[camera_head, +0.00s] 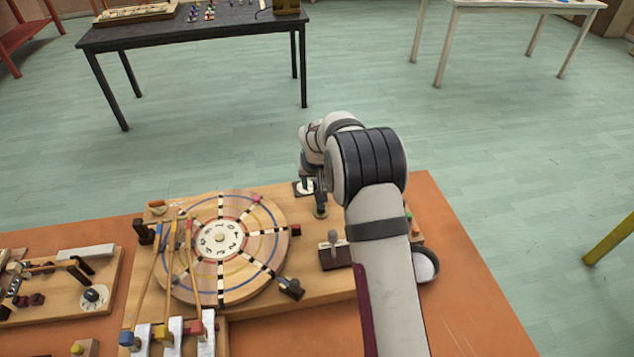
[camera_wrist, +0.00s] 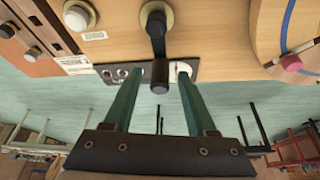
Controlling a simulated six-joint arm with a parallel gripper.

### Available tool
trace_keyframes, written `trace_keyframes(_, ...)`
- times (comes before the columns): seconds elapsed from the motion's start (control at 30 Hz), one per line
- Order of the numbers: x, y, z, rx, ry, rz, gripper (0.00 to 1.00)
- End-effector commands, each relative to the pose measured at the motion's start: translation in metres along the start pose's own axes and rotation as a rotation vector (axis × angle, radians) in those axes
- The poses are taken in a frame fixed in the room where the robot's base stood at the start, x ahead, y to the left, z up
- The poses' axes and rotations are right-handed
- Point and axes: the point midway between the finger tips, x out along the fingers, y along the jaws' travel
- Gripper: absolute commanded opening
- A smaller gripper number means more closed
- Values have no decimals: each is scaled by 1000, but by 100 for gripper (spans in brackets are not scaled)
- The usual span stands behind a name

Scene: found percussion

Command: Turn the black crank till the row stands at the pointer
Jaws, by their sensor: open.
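The black crank (camera_wrist: 157,40) turns on a pale round hub at the far edge of the wooden board in the wrist view. Its dark knob stands between the two green fingers of my gripper (camera_wrist: 159,74), with a gap on each side. My gripper is open. In the head view the crank (camera_head: 320,207) is partly hidden by my arm. The round wooden wheel (camera_head: 236,283) lies left of it, with black-and-white spoke rows, coloured rings and a numbered white centre. A dark block (camera_head: 291,289) sits at its lower right rim; I cannot tell whether it is the pointer.
A lever on a dark base (camera_head: 335,252) stands right of the wheel. Several mallets (camera_head: 160,262) lean over the wheel's left side. Another instrument board (camera_head: 50,300) lies at the left on the orange table (camera_head: 462,290). A dark table (camera_head: 200,36) stands beyond open floor.

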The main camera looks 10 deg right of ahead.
Motion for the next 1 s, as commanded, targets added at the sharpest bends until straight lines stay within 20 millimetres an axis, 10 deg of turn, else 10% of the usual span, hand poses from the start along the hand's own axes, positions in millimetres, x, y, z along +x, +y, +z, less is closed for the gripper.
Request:
trace_keyframes(0.23,1,0,0,0,0,0,55)
trace_keyframes(0.53,1,0,0,0,0,0,1)
trace_keyframes(1.0,0,-2,0,-53,0,-22,0)
